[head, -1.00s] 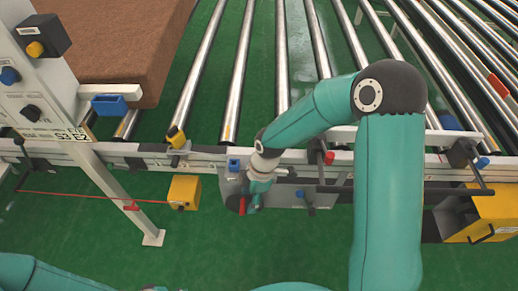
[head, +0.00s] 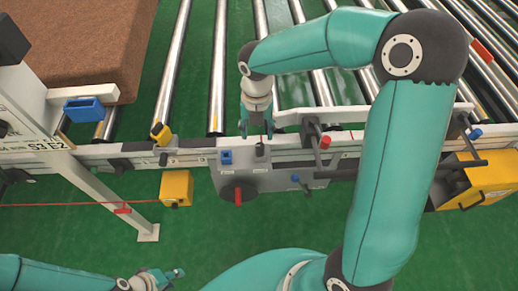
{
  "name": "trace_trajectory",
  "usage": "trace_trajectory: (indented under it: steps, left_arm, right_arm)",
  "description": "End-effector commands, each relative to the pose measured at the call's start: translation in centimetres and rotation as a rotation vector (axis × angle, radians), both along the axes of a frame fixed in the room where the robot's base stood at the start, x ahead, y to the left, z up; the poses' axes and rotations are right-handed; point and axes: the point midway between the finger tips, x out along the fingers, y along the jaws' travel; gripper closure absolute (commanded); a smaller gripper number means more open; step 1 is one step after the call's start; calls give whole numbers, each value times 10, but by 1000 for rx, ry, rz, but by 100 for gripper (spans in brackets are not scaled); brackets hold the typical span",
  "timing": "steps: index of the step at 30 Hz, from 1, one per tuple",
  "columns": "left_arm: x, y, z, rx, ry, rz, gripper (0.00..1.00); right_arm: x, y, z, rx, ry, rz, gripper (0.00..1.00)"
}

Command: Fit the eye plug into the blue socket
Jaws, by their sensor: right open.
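The blue socket (head: 226,157) sits on the top left of a grey control box (head: 208,169) fixed to the conveyor rail. A small dark upright peg (head: 261,149), which looks like the eye plug, stands on the box top to the right of the socket. My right gripper (head: 257,133) points down just behind and above this peg, its fingers open and apart. I cannot tell whether they touch it. My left gripper (head: 168,278) is low at the bottom left, far from the box, and too small to read.
A red-handled rotary switch (head: 238,196) is on the box front. A red-knobbed lever (head: 325,142) and black bars stand to the right. A yellow box (head: 176,187) hangs at left, a larger yellow bin (head: 480,180) at right. A brown mattress (head: 85,45) lies on the rollers behind.

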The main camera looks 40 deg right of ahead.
Motion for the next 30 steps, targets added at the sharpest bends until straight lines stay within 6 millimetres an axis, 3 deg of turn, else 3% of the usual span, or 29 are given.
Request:
trace_trajectory:
  steps: [3,12,21,30]
  left_arm:
    - [0,0,-1,0,0,0,60]
    - [0,0,1,0,0,0,60]
    - [0,0,3,0,-1,0,60]
    - [0,0,3,0,0,0,60]
  right_arm:
    - [-1,0,-20,0,3,0,44]
    - [-1,-3,-40,1,2,-3,44]
    - [-1,-9,-79,2,4,-3,44]
    - [0,-9,-84,2,0,-3,44]
